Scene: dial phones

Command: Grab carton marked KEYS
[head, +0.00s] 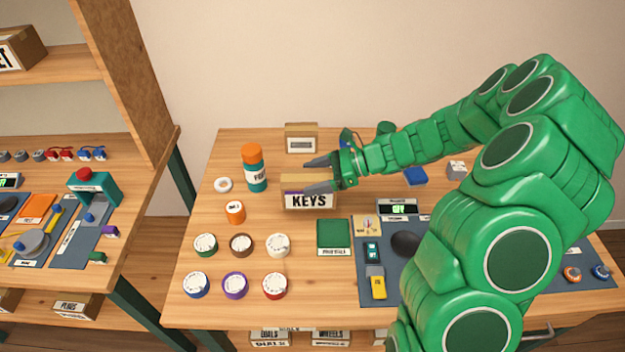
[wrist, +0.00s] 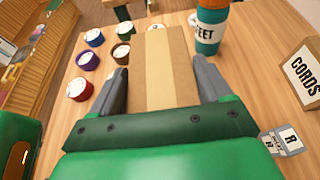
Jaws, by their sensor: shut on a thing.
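The carton marked KEYS (head: 310,201) is a small brown box with a white label on its front, near the middle of the table in the head view. My green gripper (head: 318,175) is over the carton, with its grey fingers along the carton's sides. In the wrist view the carton's taped top (wrist: 166,70) lies between the two fingers of my gripper (wrist: 162,88). The fingers are shut on the carton. I cannot tell whether its bottom touches the table.
A teal bottle with an orange cap (head: 254,168) stands left of the carton. Several round dials (head: 240,245) lie in front left. A green pad (head: 333,236) and a blue-grey mat (head: 375,290) are in front right. A carton marked CORDS (wrist: 303,72) stands nearby.

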